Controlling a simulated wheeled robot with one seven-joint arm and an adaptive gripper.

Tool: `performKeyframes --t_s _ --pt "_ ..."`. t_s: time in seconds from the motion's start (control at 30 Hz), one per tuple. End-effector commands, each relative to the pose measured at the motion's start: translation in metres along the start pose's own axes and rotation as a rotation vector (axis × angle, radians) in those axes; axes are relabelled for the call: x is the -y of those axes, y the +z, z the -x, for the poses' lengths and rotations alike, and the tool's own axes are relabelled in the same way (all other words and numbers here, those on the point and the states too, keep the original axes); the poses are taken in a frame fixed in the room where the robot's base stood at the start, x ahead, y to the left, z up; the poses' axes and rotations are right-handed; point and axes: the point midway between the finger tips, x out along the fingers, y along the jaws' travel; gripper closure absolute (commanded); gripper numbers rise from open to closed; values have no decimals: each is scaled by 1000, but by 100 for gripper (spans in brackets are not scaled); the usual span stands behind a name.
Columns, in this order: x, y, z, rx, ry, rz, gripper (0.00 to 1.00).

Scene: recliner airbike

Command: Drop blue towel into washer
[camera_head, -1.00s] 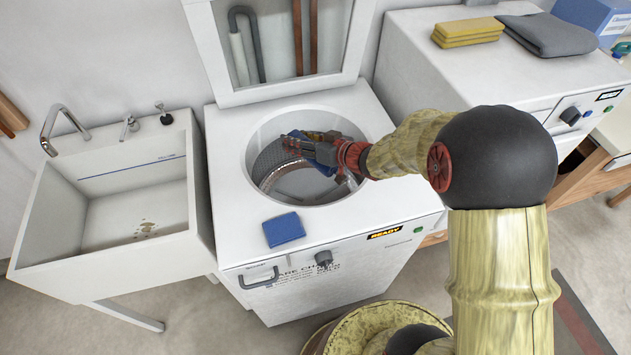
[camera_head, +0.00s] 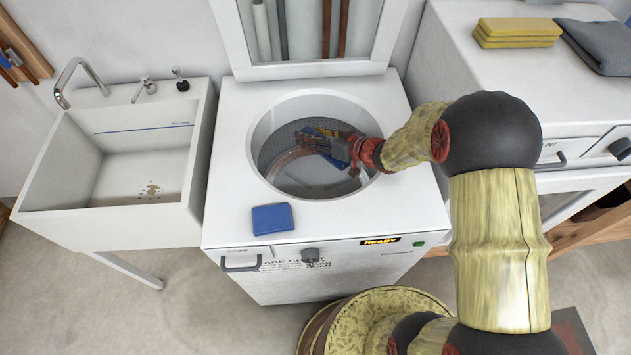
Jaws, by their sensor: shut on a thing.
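The washer (camera_head: 222,180) stands in the middle with its lid (camera_head: 300,71) raised and its round drum opening (camera_head: 275,190) uncovered. My gripper (camera_head: 312,141) reaches in from the right and is over the drum opening. It is shut on a blue towel (camera_head: 340,150), of which only parts show around the fingers. The fingertips are small, so their exact depth in the drum is hard to tell. A second folded blue cloth (camera_head: 272,218) lies on the washer's front left top.
A white sink (camera_head: 140,215) stands left of the washer. On the right, another white machine (camera_head: 470,85) carries yellow folded cloths (camera_head: 518,32) and a grey folded towel (camera_head: 602,45). A READY label (camera_head: 380,241) shows on the washer's front.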

Motion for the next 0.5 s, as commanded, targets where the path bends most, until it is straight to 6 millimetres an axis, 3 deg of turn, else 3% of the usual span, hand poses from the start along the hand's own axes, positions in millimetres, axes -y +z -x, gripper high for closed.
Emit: performKeyframes --t_s 0.2,0.5 --pt "-4 12 -5 0 1 0 80" --pt "-4 13 -6 -1 1 1 80"
